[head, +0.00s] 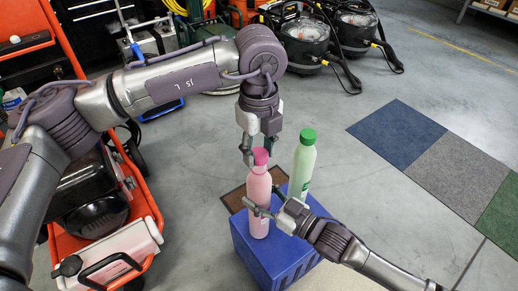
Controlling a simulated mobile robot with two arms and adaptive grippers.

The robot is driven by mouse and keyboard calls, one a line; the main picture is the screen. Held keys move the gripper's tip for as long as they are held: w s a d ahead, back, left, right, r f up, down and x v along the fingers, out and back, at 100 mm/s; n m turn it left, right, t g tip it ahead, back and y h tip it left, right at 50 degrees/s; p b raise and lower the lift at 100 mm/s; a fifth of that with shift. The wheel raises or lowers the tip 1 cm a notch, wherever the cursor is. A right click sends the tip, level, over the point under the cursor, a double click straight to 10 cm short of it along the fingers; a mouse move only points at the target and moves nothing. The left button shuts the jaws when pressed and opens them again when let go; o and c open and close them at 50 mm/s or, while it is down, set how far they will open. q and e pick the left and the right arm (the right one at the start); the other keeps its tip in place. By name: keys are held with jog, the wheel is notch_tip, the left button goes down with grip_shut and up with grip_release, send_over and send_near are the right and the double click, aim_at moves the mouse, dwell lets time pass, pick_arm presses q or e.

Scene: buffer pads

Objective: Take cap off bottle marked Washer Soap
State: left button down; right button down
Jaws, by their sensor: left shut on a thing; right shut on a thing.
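A pink bottle (259,218) with a darker pink cap (261,156) stands upright on a blue crate (247,250). My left gripper (260,150) comes from above and is shut on the pink cap, which sits at the bottle's top. My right gripper (262,203) comes from the lower right and is shut on the pink bottle's body. A light green bottle (301,170) with a green cap (308,136) stands on the crate just behind and to the right. No label text is readable, so I cannot tell which bottle is marked Washer Soap.
An orange cart (138,195) with black and pink containers stands at left. Black machines (305,42) stand at the back. Blue, grey and green floor mats (447,164) lie at right. The grey floor between is clear.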

aim_at(259, 153)
pick_arm(q)
jog(key=shift+r, duration=2)
pick_arm(e)
jog(key=shift+c, duration=1.1)
grip_release()
